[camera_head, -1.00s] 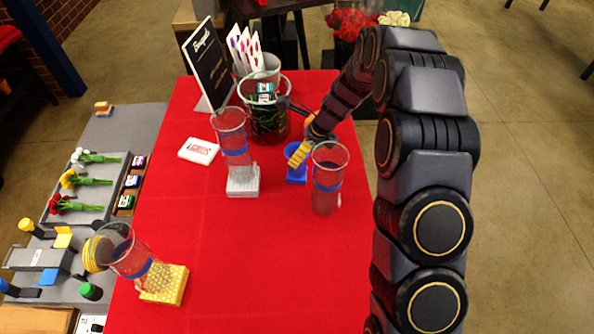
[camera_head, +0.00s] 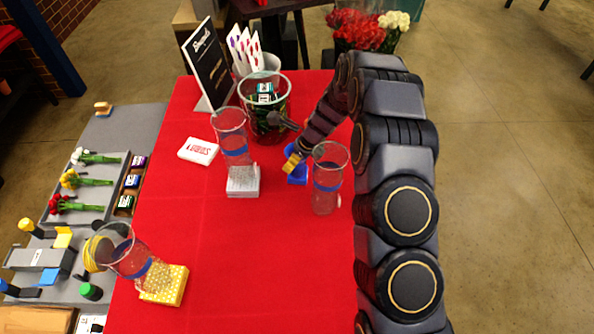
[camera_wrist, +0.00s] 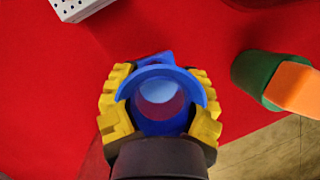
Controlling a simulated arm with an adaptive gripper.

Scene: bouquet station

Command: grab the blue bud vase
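The blue bud vase (camera_head: 297,174) stands on the red tablecloth near the table's right side, partly hidden by my gripper in the head view. My gripper (camera_head: 292,163) has yellow fingers and is at the vase's upper left there. In the wrist view, the vase's round blue mouth (camera_wrist: 162,76) lies between the two spread yellow fingers of my gripper (camera_wrist: 160,108). One finger is on each side, close to the vase. I cannot tell whether they touch it.
A clear glass cylinder with a blue band (camera_head: 328,185) stands close to the vase's right. Another tilted cylinder (camera_head: 232,140) rises from a white block (camera_head: 243,182) on the left. A clear bucket (camera_head: 280,92) is behind.

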